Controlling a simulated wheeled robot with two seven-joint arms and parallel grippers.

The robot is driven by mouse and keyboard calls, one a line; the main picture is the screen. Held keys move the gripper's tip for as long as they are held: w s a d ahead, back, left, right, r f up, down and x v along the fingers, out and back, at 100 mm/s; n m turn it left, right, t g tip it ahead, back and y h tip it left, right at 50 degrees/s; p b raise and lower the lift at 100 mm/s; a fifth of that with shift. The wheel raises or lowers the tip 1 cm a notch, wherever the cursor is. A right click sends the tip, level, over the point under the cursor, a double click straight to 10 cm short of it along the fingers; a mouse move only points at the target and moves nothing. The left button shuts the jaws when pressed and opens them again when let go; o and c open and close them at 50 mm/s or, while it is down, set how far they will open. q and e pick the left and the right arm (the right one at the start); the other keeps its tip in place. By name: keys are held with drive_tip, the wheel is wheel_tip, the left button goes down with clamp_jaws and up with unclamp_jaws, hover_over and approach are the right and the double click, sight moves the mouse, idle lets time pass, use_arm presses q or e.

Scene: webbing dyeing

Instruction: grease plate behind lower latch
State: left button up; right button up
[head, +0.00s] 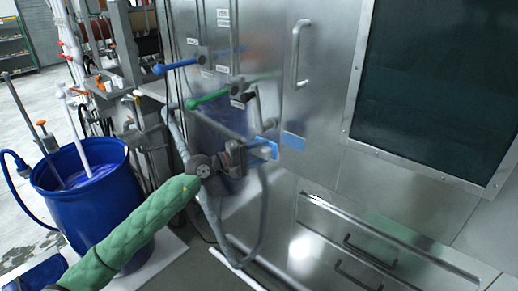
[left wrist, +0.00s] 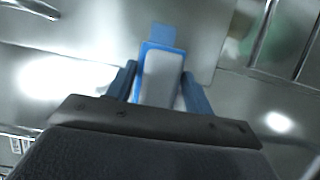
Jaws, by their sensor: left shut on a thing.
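My left gripper (head: 257,151) is at the steel cabinet front and is shut on a blue-edged pad (head: 265,149). In the left wrist view the pad (left wrist: 162,78) shows a pale grey face between the two fingers. A blue patch (head: 293,141) lies on the steel just beyond the pad; I cannot tell whether it is a plate or a reflection. It also shows in the left wrist view (left wrist: 163,37). Contact between pad and steel is unclear. I cannot pick out the lower latch for sure. My right gripper is not in view.
A blue lever (head: 180,64) and a green lever (head: 207,98) stick out above my left gripper. A grey hose (head: 262,205) loops beneath it. A blue drum (head: 92,205) with rods stands at left. A door handle (head: 297,52) is at upper right.

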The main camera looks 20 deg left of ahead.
use_arm(q)
drive_tip(key=shift+w+d+p, duration=0.2)
drive_tip(key=shift+w+d, duration=0.05)
drive_tip(key=shift+w, duration=0.5)
drive_tip(key=shift+w+d+p, duration=0.2)
drive_tip(key=shift+w+d, duration=0.1)
drive_tip(key=shift+w, duration=0.4)
drive_tip(key=shift+w+d+p, duration=0.2)
drive_tip(key=shift+w+d, duration=0.05)
drive_tip(key=shift+w, duration=0.5)
drive_tip(key=shift+w+d, duration=0.25)
drive_tip(key=shift+w, duration=0.35)
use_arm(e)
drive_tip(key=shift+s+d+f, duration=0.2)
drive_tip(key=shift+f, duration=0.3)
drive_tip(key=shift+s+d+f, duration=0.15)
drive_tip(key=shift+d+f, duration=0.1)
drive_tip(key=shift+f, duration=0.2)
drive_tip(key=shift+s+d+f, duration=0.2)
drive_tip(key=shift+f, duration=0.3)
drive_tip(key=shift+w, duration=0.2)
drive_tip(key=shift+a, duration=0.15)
use_arm(q)
drive_tip(key=shift+w, duration=0.1)
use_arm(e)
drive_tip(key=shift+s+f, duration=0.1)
